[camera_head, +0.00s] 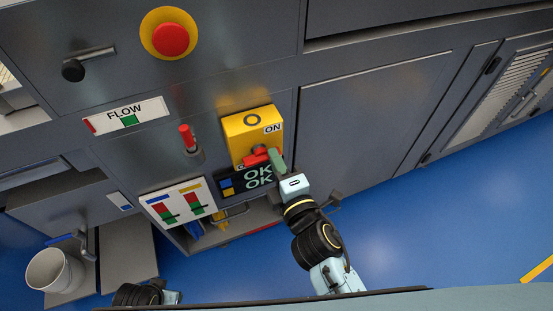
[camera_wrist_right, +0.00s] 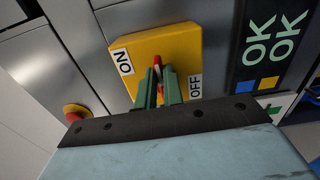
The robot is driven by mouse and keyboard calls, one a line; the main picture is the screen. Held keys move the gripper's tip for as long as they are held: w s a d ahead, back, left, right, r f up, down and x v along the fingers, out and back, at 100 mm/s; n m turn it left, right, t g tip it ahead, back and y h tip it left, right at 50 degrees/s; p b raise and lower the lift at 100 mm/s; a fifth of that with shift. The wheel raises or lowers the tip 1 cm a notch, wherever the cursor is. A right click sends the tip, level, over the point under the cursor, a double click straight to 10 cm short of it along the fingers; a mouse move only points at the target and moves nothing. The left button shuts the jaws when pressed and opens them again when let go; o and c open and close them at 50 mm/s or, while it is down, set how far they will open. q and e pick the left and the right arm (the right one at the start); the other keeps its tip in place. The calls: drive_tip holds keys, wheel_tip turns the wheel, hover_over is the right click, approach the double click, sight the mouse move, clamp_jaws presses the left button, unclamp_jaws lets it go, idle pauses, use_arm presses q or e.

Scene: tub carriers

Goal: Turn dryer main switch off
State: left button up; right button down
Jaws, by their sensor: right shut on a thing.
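The dryer main switch is a yellow box (camera_head: 250,128) on the grey machine front, with a red handle (camera_head: 256,157). In the right wrist view the yellow box (camera_wrist_right: 180,48) shows its ON label at left and OFF label at right, with the red handle (camera_wrist_right: 157,62) between them. My right gripper (camera_head: 273,157) is at the handle; its green fingers (camera_wrist_right: 159,78) are closed on the handle from both sides. The fingers hide part of the handle, so its exact angle is hard to tell. My left arm shows only at the bottom left; its gripper is out of sight.
A dark OK display (camera_head: 230,184) sits just below the switch. A red emergency button (camera_head: 170,39), a FLOW plate (camera_head: 127,114) and a small red lever (camera_head: 187,138) are to the left. A bucket (camera_head: 50,270) stands at lower left. Blue floor (camera_head: 420,230) is clear at right.

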drive_tip(key=shift+s+a+f, duration=0.2)
drive_tip(key=shift+a+f, duration=0.05)
drive_tip(key=shift+f, duration=0.05)
drive_tip(key=c, duration=1.6)
unclamp_jaws()
drive_tip(key=shift+o, duration=0.4)
drive_tip(key=shift+w+r, duration=0.1)
drive_tip(key=shift+r, duration=0.1)
use_arm(q)
drive_tip(key=shift+r, duration=0.1)
use_arm(e)
drive_tip(key=v, duration=1.3)
drive_tip(key=shift+s, duration=0.2)
drive_tip(key=shift+d, duration=0.1)
